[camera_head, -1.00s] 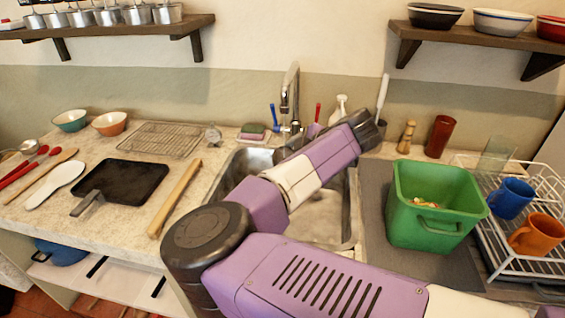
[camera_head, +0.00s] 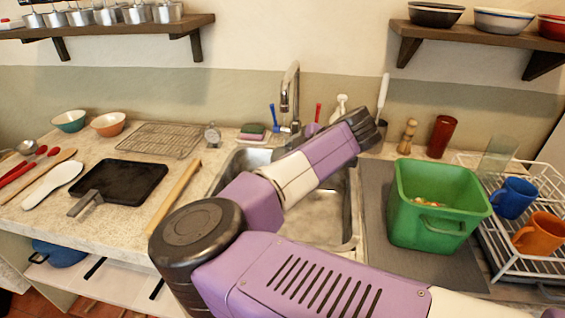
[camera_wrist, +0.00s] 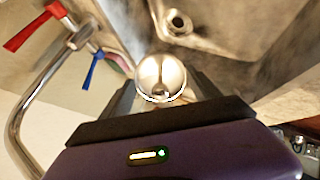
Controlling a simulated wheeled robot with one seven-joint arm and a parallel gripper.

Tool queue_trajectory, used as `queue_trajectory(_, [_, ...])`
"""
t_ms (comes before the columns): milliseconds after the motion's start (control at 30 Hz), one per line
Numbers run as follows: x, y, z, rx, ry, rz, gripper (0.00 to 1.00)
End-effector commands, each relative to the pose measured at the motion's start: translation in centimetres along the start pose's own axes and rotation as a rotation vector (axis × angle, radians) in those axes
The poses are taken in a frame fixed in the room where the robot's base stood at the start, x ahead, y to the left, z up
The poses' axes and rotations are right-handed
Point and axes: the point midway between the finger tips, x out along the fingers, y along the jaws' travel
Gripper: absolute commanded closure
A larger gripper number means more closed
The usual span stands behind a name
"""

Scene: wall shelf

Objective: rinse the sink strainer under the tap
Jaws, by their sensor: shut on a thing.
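The sink strainer (camera_wrist: 160,76) is a shiny round metal piece in the wrist view. My gripper (camera_wrist: 163,88) is shut on it, with a dark finger on each side. It is over the sink (camera_wrist: 222,68), whose drain hole (camera_wrist: 178,22) shows beyond the strainer. The tap (camera_wrist: 22,118) has a curved metal spout and red and blue handles, left of my gripper. In the head view the tap (camera_head: 291,90) rises behind the sink (camera_head: 330,215). My arm hides the strainer and fingertips there. I see no water running.
A green bin (camera_head: 438,208) stands right of the sink, beside a dish rack (camera_head: 500,240) with mugs. A sponge (camera_head: 252,131) and bottle (camera_head: 340,108) stand behind the sink.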

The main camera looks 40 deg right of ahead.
Motion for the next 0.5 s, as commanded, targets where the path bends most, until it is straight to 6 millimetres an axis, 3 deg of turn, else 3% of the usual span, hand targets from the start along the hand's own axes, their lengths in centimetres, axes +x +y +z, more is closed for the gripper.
queue_trajectory(500, [-0.43, 0.16, 0.79, 0.001, -0.001, 0.002, 0.75])
